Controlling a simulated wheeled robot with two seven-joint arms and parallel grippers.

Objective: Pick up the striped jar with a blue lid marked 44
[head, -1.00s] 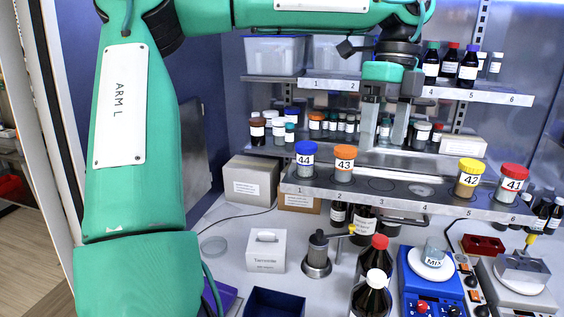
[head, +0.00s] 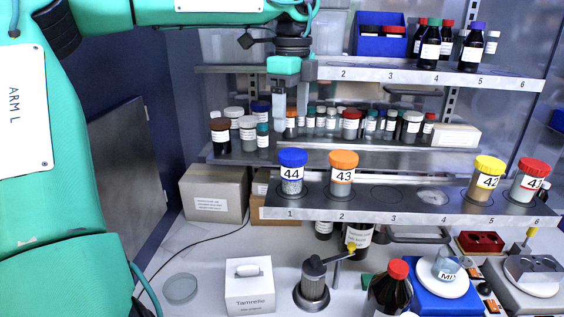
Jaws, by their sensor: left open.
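The jar marked 44 (head: 291,172) has a blue lid and a clear body with a speckled or striped fill. It stands upright at place 1 on the front shelf (head: 420,214). My left gripper (head: 291,122) points down above and slightly behind the jar, apart from it, with its fingers open and empty. An orange-lidded jar marked 43 (head: 342,174) stands at place 2, just right of jar 44. My right gripper is not in view.
Small bottles (head: 351,124) line the shelf behind. A white box (head: 249,284), a grinder (head: 313,284) and a stirrer (head: 441,283) stand below.

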